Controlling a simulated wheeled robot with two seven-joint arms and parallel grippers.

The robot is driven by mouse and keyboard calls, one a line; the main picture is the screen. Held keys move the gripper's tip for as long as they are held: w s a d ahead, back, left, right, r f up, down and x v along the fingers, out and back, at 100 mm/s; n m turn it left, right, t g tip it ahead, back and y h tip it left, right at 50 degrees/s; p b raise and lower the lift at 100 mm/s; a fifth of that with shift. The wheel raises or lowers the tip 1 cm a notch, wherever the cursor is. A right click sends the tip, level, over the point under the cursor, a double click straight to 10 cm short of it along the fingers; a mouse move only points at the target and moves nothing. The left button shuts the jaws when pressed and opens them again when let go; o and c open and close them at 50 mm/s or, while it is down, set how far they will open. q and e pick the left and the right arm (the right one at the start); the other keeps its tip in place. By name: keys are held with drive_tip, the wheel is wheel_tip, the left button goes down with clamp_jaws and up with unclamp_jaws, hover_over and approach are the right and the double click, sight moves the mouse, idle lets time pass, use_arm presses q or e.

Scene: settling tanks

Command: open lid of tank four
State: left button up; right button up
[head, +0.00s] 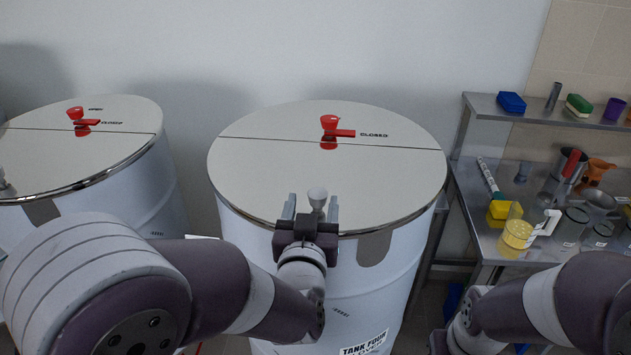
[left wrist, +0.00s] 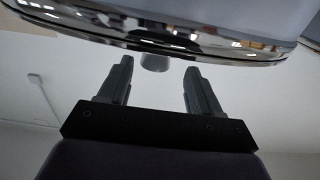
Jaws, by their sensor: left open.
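Tank four (head: 360,318) is the white drum in the middle of the head view, with its name on a label low on its front. Its shiny lid (head: 265,170) lies flat and down. A red latch (head: 331,127) on the lid points right, at the word CLOSED. A small grey knob (head: 317,196) stands near the lid's front edge. My left gripper (head: 312,208) is open at the knob, one finger on each side. In the left wrist view the knob (left wrist: 155,62) shows between and beyond the fingertips, with no visible contact. My right gripper's fingers are out of sight.
Another lidded tank (head: 80,150) stands at the left, its red latch also turned right. A metal bench (head: 475,215) at the right holds jars, a yellow beaker and tools. A shelf (head: 485,104) above it carries sponges and cups. My right arm is at the lower right.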

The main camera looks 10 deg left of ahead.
sight(318, 188)
use_arm(q)
drive_tip(key=w, duration=0.3)
drive_tip(key=w+d+p, duration=0.1)
drive_tip(key=w, duration=0.1)
drive_tip(key=shift+w, duration=0.3)
drive_tip(key=shift+w+a, duration=0.15)
drive_tip(key=shift+a, duration=0.1)
